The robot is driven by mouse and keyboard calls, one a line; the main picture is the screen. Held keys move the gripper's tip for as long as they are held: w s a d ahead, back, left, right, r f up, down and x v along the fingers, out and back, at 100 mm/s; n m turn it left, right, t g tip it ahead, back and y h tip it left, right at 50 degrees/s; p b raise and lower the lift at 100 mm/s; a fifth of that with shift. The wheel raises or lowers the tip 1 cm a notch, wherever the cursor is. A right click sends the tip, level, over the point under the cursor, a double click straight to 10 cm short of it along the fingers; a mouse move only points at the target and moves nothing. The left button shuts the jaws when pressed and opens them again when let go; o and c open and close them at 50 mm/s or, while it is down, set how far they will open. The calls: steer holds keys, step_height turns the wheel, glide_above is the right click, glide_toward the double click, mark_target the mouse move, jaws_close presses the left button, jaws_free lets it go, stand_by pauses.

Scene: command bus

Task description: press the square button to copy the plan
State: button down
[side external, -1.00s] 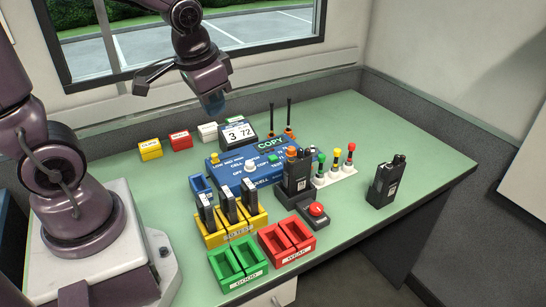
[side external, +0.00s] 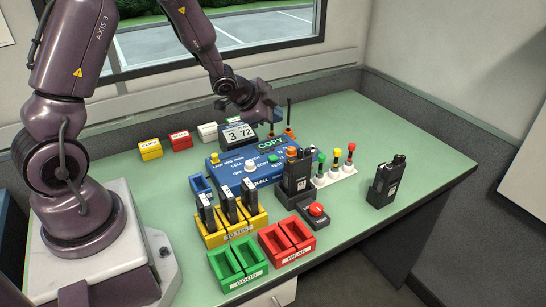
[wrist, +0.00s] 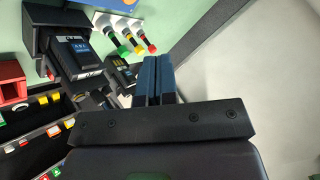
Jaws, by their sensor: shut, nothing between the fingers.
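The blue control box (side external: 245,178) sits on the green table with a white knob (side external: 250,169), a yellow button (side external: 214,158) and an orange button (side external: 291,151). A small green square button (side external: 274,159) is on its top face. A small screen reading COPY (side external: 270,144) stands at its back edge. My gripper (side external: 270,113) is above and behind the box, near the COPY screen, apart from the buttons. In the wrist view its blue fingertips (wrist: 157,72) are together and empty. I cannot make out the square button in the wrist view.
A display reading 3 72 (side external: 238,134) stands behind the box. A black radio (side external: 297,172) stands at the box's right front. Colored levers (side external: 335,165) and another radio (side external: 386,181) are farther right. Yellow, red and green holders (side external: 238,262) stand in front.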

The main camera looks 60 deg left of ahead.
mark_target(273, 158)
steer(key=shift+f, duration=0.15)
steer(key=shift+f, duration=4.25)
steer(key=shift+f, duration=0.1)
steer(key=shift+f, duration=0.35)
steer(key=shift+f, duration=0.35)
steer(key=shift+r, duration=0.8)
steer(key=shift+r, duration=0.1)
